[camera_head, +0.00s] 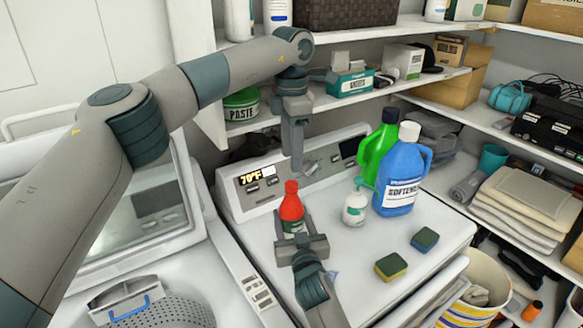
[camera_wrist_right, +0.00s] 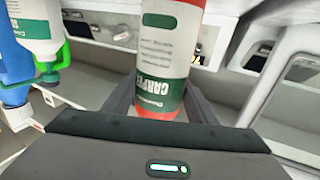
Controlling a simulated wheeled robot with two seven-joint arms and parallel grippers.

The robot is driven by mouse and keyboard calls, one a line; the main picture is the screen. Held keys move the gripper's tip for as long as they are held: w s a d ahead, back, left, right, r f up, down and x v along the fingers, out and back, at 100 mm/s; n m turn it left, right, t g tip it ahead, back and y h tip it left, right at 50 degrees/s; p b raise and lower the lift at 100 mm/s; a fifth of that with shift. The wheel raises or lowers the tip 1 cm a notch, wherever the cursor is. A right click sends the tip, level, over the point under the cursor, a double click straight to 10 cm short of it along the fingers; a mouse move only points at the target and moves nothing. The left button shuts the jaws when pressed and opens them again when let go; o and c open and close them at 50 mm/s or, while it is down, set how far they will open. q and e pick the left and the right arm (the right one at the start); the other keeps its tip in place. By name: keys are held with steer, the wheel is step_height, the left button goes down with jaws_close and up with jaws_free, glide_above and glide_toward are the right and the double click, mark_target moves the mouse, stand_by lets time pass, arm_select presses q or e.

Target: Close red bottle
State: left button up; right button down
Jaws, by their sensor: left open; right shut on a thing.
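The red bottle (camera_head: 291,208) stands upright over the white machine top, with a narrow red upper end and a green and white label. In the right wrist view the bottle (camera_wrist_right: 170,60) shows its white and green label between my fingers; its top is out of that view. I cannot tell whether the red top is a separate cap.
A white spray bottle (camera_head: 355,207), a blue softener jug (camera_head: 401,175) and a green jug (camera_head: 376,150) stand to the right. Two sponges (camera_head: 391,266) (camera_head: 425,238) lie nearer the front. The control panel (camera_head: 262,187) rises behind, with a shelf (camera_head: 370,90) above.

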arm_select(q)
steer(key=shift+r, duration=2.25)
arm_select(e)
steer(key=c, duration=0.7)
jaws_free()
steer(key=shift+o, duration=0.2)
arm_select(q)
steer(key=shift+f, duration=0.1)
step_height(320, 180, down, 5)
steer(key=b, duration=0.4)
steer(key=shift+r+b, duration=0.2)
steer(key=shift+b, duration=0.15)
steer(key=shift+f, duration=0.15)
arm_select(e)
steer(key=v, duration=1.7)
steer(key=shift+s, duration=0.2)
arm_select(q)
steer(key=shift+f, duration=0.1)
arm_select(e)
steer(key=shift+s+f, duration=0.1)
steer(key=shift+f, duration=0.05)
